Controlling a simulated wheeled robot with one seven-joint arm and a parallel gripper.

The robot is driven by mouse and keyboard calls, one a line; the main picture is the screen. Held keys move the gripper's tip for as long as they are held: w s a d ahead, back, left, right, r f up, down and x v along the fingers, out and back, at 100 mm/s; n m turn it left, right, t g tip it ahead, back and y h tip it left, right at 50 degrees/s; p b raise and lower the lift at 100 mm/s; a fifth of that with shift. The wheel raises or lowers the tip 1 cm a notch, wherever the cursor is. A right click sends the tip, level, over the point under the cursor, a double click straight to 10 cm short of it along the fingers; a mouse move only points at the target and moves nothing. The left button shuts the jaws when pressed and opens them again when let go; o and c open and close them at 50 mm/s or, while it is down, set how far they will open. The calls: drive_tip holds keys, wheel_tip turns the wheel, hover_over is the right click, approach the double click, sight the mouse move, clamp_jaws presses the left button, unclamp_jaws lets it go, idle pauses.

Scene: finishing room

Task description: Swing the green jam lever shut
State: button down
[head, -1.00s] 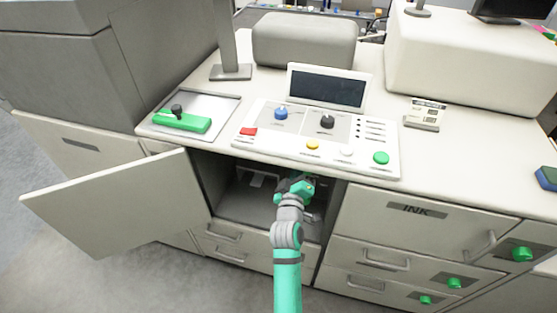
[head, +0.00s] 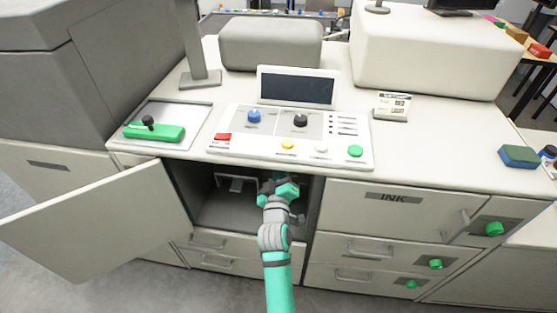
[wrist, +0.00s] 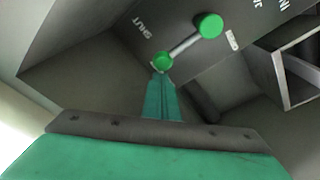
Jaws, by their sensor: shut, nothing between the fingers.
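The green jam lever (wrist: 184,47) shows in the wrist view as a grey rod with a green round end at each side. Its larger green end (wrist: 208,25) is at the upper right; its smaller green end (wrist: 162,62) is lower left. The word SHUT is on the dark panel to its left, and a small white label is to its right. My gripper (wrist: 160,78) is shut and empty, its tips right by the smaller end; I cannot tell whether they touch. In the head view my gripper (head: 284,190) is inside the open compartment, and the lever is hidden.
The compartment door (head: 95,222) stands swung open to the left. The control panel (head: 290,137) and counter overhang the opening. The INK drawers (head: 385,215) flank it on the right. A white bracket (head: 235,183) stands inside, left of my gripper.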

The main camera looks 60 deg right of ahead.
drive_tip(key=v, duration=1)
drive_tip(key=shift+a, duration=0.2)
drive_tip(key=shift+s, duration=0.15)
drive_tip(key=s+a+f+n+t+y, duration=0.1)
drive_tip(key=a+f+n+t+y, duration=0.25)
drive_tip(key=a, duration=0.85)
drive_tip(key=s+a+f+t+y, duration=0.15)
drive_tip(key=a+f+y, duration=0.45)
drive_tip(key=a, duration=0.6)
drive_tip(key=s+a+y, duration=0.6)
drive_tip(key=s+a, duration=0.9)
drive_tip(key=a, duration=0.4)
drive_tip(key=shift+s+r+m+y, duration=0.2)
drive_tip(key=shift+s+m+y, duration=0.15)
